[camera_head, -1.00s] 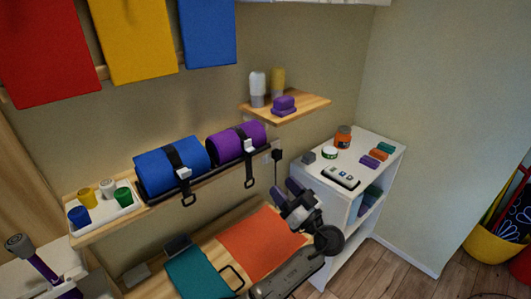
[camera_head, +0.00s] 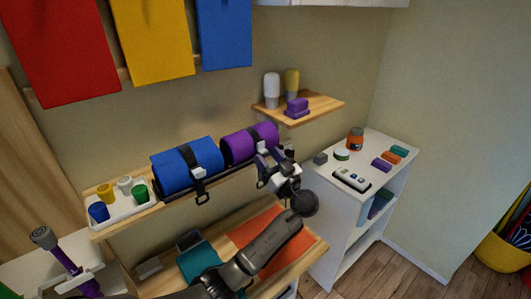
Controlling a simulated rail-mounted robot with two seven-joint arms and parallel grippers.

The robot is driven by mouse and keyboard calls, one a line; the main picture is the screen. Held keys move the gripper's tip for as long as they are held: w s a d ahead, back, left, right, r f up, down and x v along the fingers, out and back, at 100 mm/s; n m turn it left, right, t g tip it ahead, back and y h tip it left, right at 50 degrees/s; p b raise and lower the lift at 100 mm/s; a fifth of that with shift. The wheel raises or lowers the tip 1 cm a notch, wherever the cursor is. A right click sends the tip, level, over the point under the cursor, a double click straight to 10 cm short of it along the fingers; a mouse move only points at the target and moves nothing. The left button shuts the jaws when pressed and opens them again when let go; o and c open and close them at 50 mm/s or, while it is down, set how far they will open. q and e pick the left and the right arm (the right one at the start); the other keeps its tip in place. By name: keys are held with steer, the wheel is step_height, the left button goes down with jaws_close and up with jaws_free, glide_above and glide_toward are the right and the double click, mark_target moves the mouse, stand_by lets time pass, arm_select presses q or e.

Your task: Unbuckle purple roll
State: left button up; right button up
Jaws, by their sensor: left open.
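The purple roll (camera_head: 238,148) lies on the wall shelf, just right of the blue roll (camera_head: 185,169). A black strap (camera_head: 257,132) goes around the purple roll. Its buckle, at the front of the roll, is largely hidden by my left gripper. My left gripper (camera_head: 265,166) is open at the front of the purple roll, close to the strap. I cannot tell whether its fingers touch the buckle. The blue roll has its own black strap with a white buckle (camera_head: 198,172) in plain view. My right gripper is not in view.
A white tray (camera_head: 122,217) with several coloured cups stands left on the shelf. A small wooden shelf (camera_head: 325,107) with bottles and purple blocks hangs above right. A white cabinet (camera_head: 345,210) stands right. Orange (camera_head: 245,240) and teal mats lie on the bench below.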

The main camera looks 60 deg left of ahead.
arm_select(q)
steer(key=shift+x, duration=0.75)
steer(key=shift+c, duration=0.3)
steer(key=c, duration=0.9)
steer(key=shift+o, duration=0.2)
